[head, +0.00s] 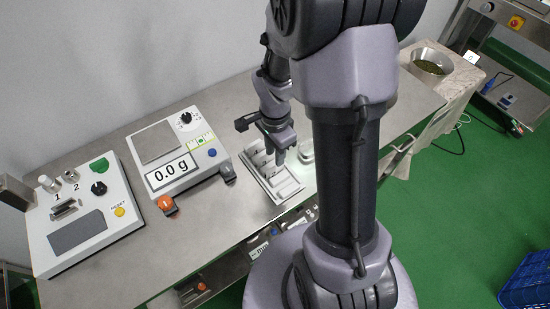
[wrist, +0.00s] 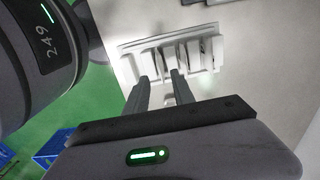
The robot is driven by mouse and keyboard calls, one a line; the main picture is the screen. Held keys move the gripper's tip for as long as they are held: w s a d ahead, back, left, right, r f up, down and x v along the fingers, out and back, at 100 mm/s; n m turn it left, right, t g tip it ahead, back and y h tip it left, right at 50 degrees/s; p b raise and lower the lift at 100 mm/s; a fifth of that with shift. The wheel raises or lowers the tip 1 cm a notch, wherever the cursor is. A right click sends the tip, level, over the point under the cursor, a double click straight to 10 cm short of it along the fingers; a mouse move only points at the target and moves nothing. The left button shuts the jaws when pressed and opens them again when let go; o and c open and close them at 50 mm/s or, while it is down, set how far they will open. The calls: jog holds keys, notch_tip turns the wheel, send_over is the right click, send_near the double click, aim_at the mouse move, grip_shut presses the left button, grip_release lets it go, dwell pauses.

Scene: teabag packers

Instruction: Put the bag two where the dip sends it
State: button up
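A white tray (head: 287,193) lies on the steel bench left of my arm. Several white bags (head: 259,158) stand in a row in its slots; they also show in the wrist view (wrist: 194,53). I can read no number on them, so I cannot tell which is bag two. My gripper (head: 280,160) points down over the tray and hides part of it. In the wrist view its two fingers (wrist: 160,77) stand apart at the row's near edge, with no bag clearly between them. A grey-white dip station (head: 85,215) with spots marked 1 and 2 stands at the far left.
A scale (head: 178,150) reading 0.0 g stands between the station and the tray. An orange button (head: 166,204) and a grey one (head: 227,173) sit before it. Bare bench (head: 180,245) lies in front of the scale.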

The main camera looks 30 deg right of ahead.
notch_tip(320, 180, up, 7)
jog(key=p, duration=0.1)
notch_tip(320, 180, up, 9)
jog(key=n+t, duration=0.2)
jog(key=n, duration=0.3)
send_over(273, 166)
jog(key=s+a, duration=0.2)
jog(key=a, duration=0.3)
jog(key=s+a+r+n+t+y, duration=0.2)
jog(key=s+a+r+n+t, duration=0.1)
jog(key=s+a+r+n, duration=0.5)
jog(key=shift+s+a+r+t, duration=0.4)
jog(key=shift+s+a, duration=0.15)
jog(key=shift+s, duration=0.25)
